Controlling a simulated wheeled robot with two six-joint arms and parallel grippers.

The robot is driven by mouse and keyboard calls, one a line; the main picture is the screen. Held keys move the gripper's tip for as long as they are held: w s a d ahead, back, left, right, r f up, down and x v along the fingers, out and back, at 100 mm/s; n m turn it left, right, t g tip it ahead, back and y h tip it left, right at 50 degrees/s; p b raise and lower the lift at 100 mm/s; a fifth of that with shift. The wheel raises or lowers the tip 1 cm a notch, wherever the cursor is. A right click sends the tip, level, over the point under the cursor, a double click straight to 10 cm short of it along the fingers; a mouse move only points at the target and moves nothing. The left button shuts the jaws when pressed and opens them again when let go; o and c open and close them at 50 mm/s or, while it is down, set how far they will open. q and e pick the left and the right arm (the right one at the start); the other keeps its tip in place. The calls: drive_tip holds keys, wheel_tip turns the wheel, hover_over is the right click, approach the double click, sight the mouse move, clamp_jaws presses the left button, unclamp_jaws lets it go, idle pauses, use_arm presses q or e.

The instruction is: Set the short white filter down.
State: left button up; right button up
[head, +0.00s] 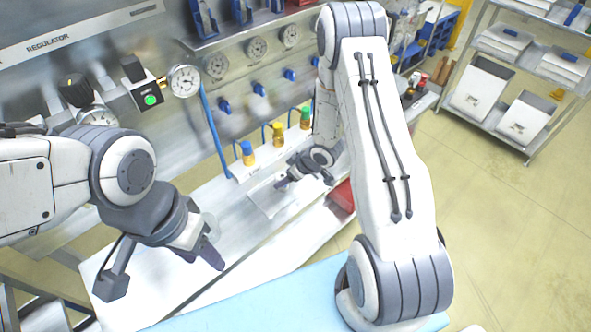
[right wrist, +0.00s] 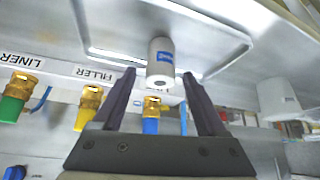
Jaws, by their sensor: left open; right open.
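A short white filter (right wrist: 160,62) with a blue label and a hole in its end shows in the right wrist view, which looks upside down. It appears to stand on a shallow metal tray (right wrist: 228,52). My right gripper (right wrist: 163,82) is open, with one finger on each side of the filter; gaps show between them. In the head view my right gripper (head: 306,177) is small over the tray (head: 268,203), and the filter is hidden. My left gripper (head: 165,277) is open and empty over the bench front at left.
Blue, yellow and green capped fittings (head: 277,134) stand behind the tray. Another white cylinder (right wrist: 278,98) shows at right in the right wrist view. A red bin (head: 342,196) sits at the bench front. Gauges (head: 185,81) line the back panel.

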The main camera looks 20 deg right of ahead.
drive_tip(key=s+r+h, duration=0.3)
drive_tip(key=s+r, duration=0.1)
drive_tip(key=r, duration=1)
drive_tip(key=s+a+r+g, duration=0.1)
drive_tip(key=s+a+r, duration=0.3)
drive_tip(key=s, duration=0.4)
drive_tip(key=s+a+r+g, duration=0.2)
drive_tip(key=s+a+r, duration=0.2)
drive_tip(key=s, duration=0.4)
drive_tip(key=s+a+r+g, duration=0.2)
drive_tip(key=s+a+r, duration=0.2)
drive_tip(key=s+a, duration=0.2)
drive_tip(key=shift+s+a+r, duration=0.2)
drive_tip(key=shift+s+r, duration=0.05)
drive_tip(key=shift+s, duration=1)
